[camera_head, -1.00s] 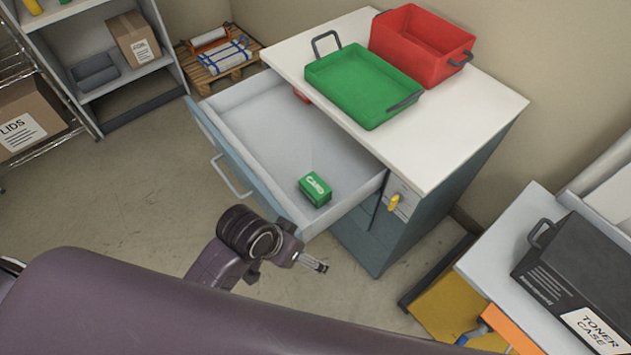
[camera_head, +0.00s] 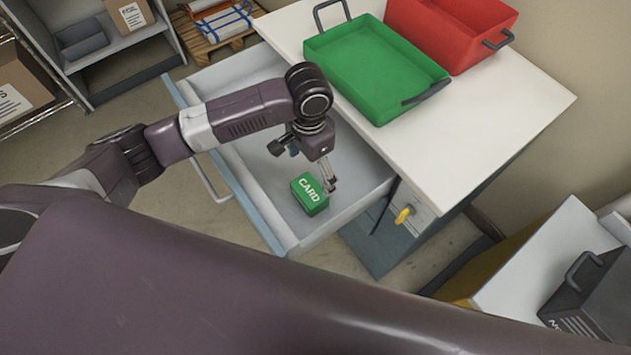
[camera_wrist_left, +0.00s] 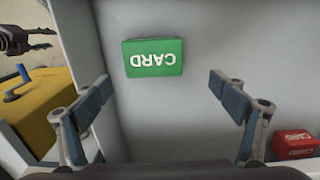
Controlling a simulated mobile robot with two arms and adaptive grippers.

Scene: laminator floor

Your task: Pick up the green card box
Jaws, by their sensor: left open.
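The green card box (camera_head: 309,194) lies on the floor of the open drawer (camera_head: 240,150), near its front right corner. In the left wrist view the box (camera_wrist_left: 154,57) lies flat with its lettering upside down. My left gripper (camera_head: 329,186) reaches down into the drawer beside the box, partly overlapping it in the head view. In the left wrist view its fingers (camera_wrist_left: 160,84) are spread wide and empty, with the box beyond the gap between the tips. A dark gripper-like part, perhaps my right gripper (camera_wrist_left: 32,40), shows at the upper left there; its jaws are unclear.
A red box (camera_wrist_left: 294,143) lies in the drawer in the left wrist view. A green tray (camera_head: 372,70) and a red bin (camera_head: 450,32) stand on the cabinet top (camera_head: 490,115). Drawer walls surround the box. A yellow key or knob (camera_head: 404,214) sticks out of the cabinet front.

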